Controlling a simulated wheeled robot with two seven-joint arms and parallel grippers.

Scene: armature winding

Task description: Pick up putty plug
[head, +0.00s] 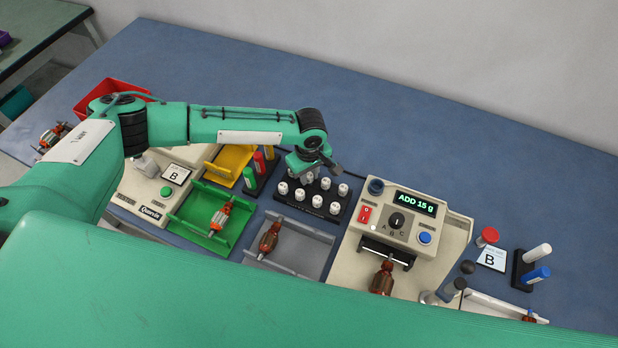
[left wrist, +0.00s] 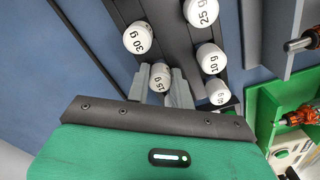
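The white putty plugs (head: 299,194) stand in a black rack (head: 284,197) in the head view, with weights printed on top. My left gripper (head: 308,177) points down at the rack's back row. In the left wrist view, its two grey fingers (left wrist: 163,88) stand either side of the plug marked 15 g (left wrist: 160,78). The fingers are very close to it; I cannot tell whether they touch. Plugs marked 30 g (left wrist: 137,38), 25 g (left wrist: 201,11) and 10 g (left wrist: 210,59) stand around it. My right gripper is not in view.
A balance machine (head: 403,219) right of the rack displays "ADD 15 g" and holds an armature (head: 382,278). A grey tray (head: 316,243) and a green tray (head: 236,230) each hold an armature. Coloured markers (head: 258,163) stand left of the rack. The table behind is clear.

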